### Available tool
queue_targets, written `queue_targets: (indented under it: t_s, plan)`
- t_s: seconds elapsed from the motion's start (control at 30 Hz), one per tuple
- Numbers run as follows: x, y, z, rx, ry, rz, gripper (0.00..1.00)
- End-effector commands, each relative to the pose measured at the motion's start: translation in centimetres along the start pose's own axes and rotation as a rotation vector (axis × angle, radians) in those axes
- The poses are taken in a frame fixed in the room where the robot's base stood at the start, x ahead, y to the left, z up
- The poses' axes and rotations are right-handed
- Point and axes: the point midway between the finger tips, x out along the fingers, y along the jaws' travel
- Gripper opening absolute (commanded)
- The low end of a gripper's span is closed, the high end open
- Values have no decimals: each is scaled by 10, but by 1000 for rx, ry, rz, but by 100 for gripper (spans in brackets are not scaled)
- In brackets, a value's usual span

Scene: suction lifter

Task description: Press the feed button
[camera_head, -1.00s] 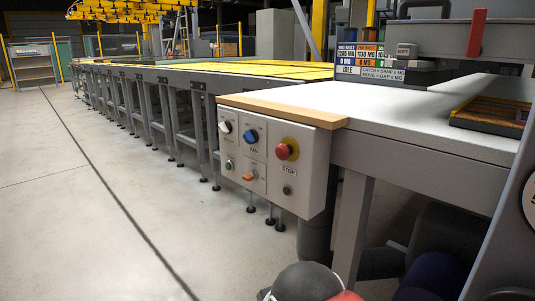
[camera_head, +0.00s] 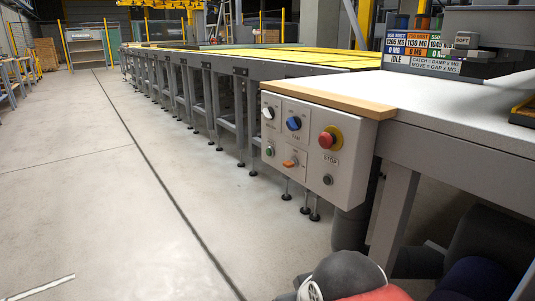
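A grey control box (camera_head: 346,178) with a wooden top ledge (camera_head: 330,99) hangs at the near corner of the table. Its face carries a white knob (camera_head: 268,113), a blue knob (camera_head: 293,123) marked FAN and a red mushroom button (camera_head: 327,140) on a yellow ring, marked STOP. Below are a small green button (camera_head: 269,151), an orange switch (camera_head: 289,162) and a small dark button (camera_head: 328,179). I cannot read which control is the feed button. My gripper is not in view; rounded grey and red parts of my arm show at the bottom.
The pale worktop (camera_head: 460,105) extends right of the box, with a block of labelled signs (camera_head: 425,50) on it. A long frame table with yellow slats (camera_head: 310,57) runs away behind the box. The concrete floor (camera_head: 130,190) at left is clear.

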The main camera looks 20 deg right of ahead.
Motion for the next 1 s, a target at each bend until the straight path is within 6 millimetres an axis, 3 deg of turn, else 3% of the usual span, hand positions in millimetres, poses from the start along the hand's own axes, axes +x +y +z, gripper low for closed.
queue_targets:
  t_s: [0.13, 0.57, 1.0]
  plan:
    - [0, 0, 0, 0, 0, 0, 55]
    - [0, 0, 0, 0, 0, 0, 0]
    - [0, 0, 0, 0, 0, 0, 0]
